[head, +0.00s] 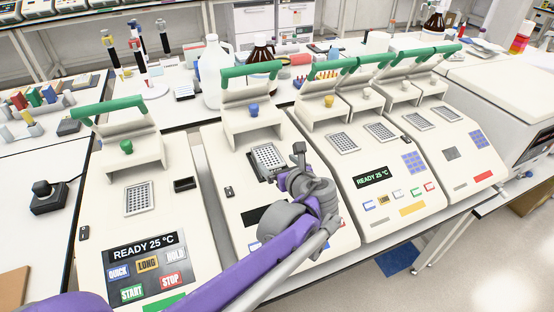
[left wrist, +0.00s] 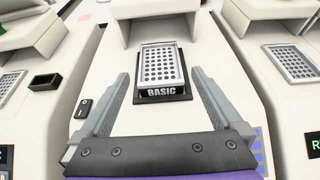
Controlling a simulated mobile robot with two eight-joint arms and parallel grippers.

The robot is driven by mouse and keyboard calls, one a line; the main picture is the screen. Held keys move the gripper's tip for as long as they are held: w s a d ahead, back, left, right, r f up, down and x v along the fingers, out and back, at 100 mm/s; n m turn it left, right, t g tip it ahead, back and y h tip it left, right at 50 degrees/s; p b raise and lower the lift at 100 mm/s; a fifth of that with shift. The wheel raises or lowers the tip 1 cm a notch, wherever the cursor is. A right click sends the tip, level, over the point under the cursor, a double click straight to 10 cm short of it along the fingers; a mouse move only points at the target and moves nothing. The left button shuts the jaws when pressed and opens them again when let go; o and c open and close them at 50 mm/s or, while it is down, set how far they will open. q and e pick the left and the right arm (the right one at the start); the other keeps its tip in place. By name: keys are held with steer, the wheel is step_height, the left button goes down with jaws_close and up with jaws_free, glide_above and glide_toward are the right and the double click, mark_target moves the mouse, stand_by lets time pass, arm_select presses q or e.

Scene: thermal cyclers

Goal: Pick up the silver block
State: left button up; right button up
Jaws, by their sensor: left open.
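The silver block (head: 267,156) is a rectangular metal block with rows of holes. It sits in the open second thermal cycler from the left. In the left wrist view the silver block (left wrist: 160,64) stands just ahead of my left gripper (left wrist: 159,76), above a dark front plate reading BASIC. The two grey fingers are spread wide, one to each side and apart from the block, with nothing between them. In the head view my left gripper (head: 283,167) is close to the block, partly hidden by its own wrist. My right gripper is not in view.
Similar open cyclers with green handles flank this one, at left (head: 101,215) and right (head: 378,215). The raised lid (head: 252,113) stands behind the block. A small black holder (head: 185,184) is on the left cycler. Bottles and racks stand on the bench behind.

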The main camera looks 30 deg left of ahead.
mark_target(266, 154)
arm_select(q)
steer(key=x, duration=0.3)
steer(key=shift+w+a+f, duration=0.1)
steer(key=shift+a+f, duration=0.05)
steer(key=shift+a, duration=0.2)
steer(key=x, duration=0.5)
steer(key=shift+w+a+f, duration=0.1)
steer(key=shift+w+f, duration=0.05)
steer(key=shift+f, duration=0.2)
steer(key=shift+c, duration=0.2)
jaws_close()
